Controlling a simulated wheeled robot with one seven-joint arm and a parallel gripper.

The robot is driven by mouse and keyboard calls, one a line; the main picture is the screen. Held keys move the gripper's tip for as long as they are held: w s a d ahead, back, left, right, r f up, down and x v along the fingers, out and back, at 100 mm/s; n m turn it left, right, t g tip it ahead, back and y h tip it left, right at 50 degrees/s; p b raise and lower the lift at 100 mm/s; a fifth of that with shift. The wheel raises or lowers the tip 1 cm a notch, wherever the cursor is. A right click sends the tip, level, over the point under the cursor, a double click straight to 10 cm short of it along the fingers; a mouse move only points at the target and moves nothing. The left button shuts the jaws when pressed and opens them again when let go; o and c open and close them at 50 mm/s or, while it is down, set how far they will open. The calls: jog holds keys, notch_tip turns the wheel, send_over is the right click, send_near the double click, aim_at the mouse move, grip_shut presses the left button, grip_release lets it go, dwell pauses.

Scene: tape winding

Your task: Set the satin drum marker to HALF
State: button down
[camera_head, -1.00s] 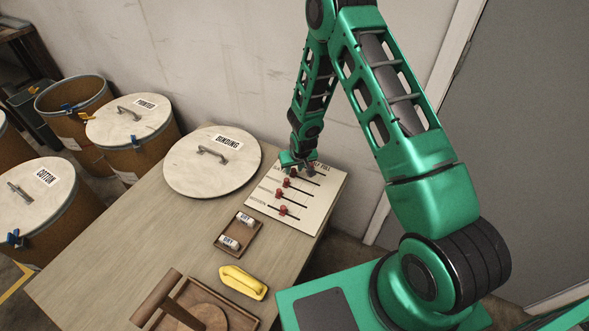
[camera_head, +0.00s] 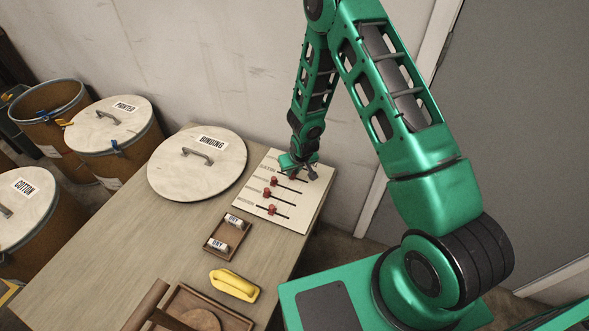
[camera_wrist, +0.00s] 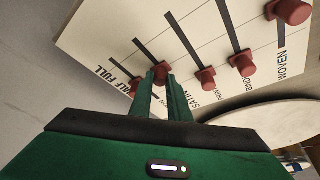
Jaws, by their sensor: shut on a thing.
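The pale marker board (camera_head: 306,205) lies on the table, with red knobs in dark slots. In the wrist view the board (camera_wrist: 100,30) shows WOVEN, SATIN, HALF and FULL lettering. My gripper (camera_head: 299,174) is low over the board's far part. In the wrist view my gripper (camera_wrist: 161,80) is shut on a red knob (camera_wrist: 160,71), whose slot seems to line up with the SATIN label (camera_wrist: 198,100). The knob stands roughly level with HALF. Another knob (camera_wrist: 136,88) sits close beside the left finger. In the head view the gripper hides the held knob.
Neighbouring red knobs (camera_wrist: 205,77) and (camera_wrist: 243,64) stand close to the right of the fingers. A round BINDING lid (camera_head: 190,178), a small tray (camera_head: 216,245) with labelled rolls and a yellow handled thing (camera_head: 233,284) are on the table. Labelled drums stand at left.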

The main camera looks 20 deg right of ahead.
jog(key=c, duration=1.7)
grip_release()
jog(key=shift+o, duration=0.2)
jog(key=shift+r, duration=0.1)
jog(key=v, duration=1)
jog(key=shift+r, duration=0.2)
jog(key=shift+s, duration=0.15)
